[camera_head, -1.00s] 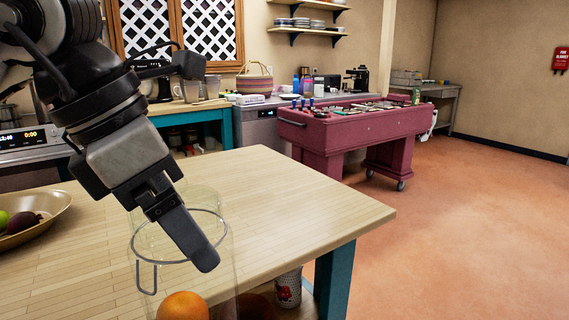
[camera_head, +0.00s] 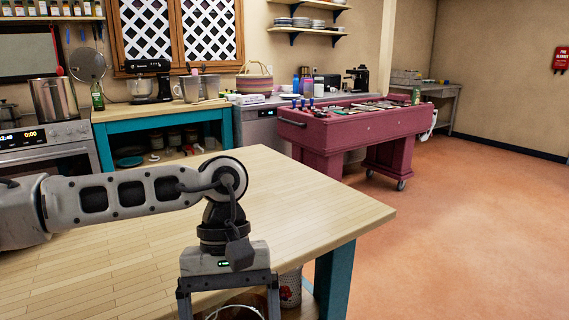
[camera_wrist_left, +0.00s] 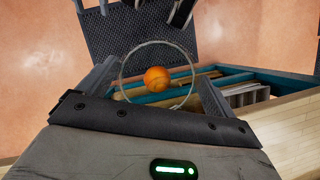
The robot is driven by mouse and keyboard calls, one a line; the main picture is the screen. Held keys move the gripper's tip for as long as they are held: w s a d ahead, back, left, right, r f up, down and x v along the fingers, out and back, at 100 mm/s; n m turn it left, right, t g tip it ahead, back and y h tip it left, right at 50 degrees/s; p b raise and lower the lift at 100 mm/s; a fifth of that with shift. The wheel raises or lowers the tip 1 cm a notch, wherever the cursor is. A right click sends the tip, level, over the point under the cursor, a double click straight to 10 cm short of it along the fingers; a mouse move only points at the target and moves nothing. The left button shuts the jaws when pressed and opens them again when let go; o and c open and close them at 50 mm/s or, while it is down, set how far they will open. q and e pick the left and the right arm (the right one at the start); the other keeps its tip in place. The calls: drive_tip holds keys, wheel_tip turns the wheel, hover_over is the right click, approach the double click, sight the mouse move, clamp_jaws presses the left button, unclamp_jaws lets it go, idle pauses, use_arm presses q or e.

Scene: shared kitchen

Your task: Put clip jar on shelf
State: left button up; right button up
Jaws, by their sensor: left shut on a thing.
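The clip jar is clear glass with a thin wire ring at its rim. In the left wrist view the jar (camera_wrist_left: 138,88) is between my left fingers, with an orange (camera_wrist_left: 157,78) inside. My left gripper (camera_head: 228,305) points down at the bottom of the head view and is shut on the jar. Only part of the jar's rim shows there; its body is cut off by the frame edge. The wooden table (camera_head: 140,270) lies behind the gripper. Open teal framing (camera_wrist_left: 180,88) shows beyond the jar in the wrist view. My right gripper is not in view.
A patterned cup (camera_head: 290,288) stands beneath the tabletop, near the table's teal leg (camera_head: 334,285). Wall shelves with plates (camera_head: 308,25) hang at the back. A maroon foosball table (camera_head: 350,130) stands behind. The floor at right is clear.

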use_arm(q)
drive_tip(key=shift+f+m+y, duration=0.4)
drive_tip(key=shift+f+m, duration=0.4)
drive_tip(key=shift+f, duration=2.4)
drive_tip(key=shift+r, duration=0.1)
